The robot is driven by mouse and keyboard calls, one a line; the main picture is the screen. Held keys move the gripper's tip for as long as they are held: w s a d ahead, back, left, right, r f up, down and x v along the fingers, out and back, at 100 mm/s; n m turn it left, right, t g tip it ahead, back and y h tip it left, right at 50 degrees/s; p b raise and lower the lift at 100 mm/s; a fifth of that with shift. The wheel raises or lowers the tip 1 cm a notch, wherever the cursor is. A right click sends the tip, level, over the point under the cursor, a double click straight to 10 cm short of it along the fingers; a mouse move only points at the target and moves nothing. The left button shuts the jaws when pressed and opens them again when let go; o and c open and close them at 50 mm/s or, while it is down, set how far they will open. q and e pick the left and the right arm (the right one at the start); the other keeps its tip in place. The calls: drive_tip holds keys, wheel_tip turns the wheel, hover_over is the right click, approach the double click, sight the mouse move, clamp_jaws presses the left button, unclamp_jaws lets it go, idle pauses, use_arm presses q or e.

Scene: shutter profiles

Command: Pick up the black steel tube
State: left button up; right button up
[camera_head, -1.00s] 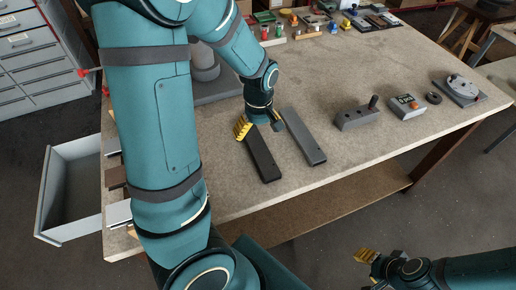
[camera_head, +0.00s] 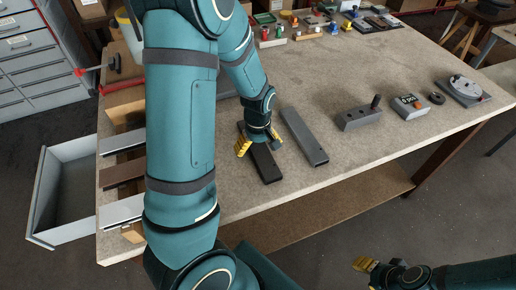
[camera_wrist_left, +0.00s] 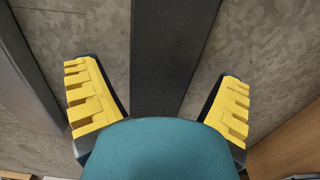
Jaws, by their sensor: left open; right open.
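The black steel tube (camera_head: 266,165) lies on the workbench, its near end toward the front edge. My left gripper (camera_head: 260,144) is open over it, one yellow-padded finger on each side. In the left wrist view the tube (camera_wrist_left: 172,50) runs between the spread fingers, with clear gaps to both; the palm hides its lower part. I cannot tell the exact height of the fingers over the bench. My right gripper (camera_head: 367,266) is open and empty, off the bench at the lower right.
A lighter grey tube (camera_head: 304,138) lies just right of the black one, and shows at left in the wrist view (camera_wrist_left: 25,75). A grey block with a knob (camera_head: 358,118) stands farther right. An open drawer (camera_head: 70,195) is at left. The right front bench top is clear.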

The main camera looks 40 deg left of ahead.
use_arm(q)
drive_tip(key=c, duration=1.4)
drive_tip(key=shift+r, duration=0.1)
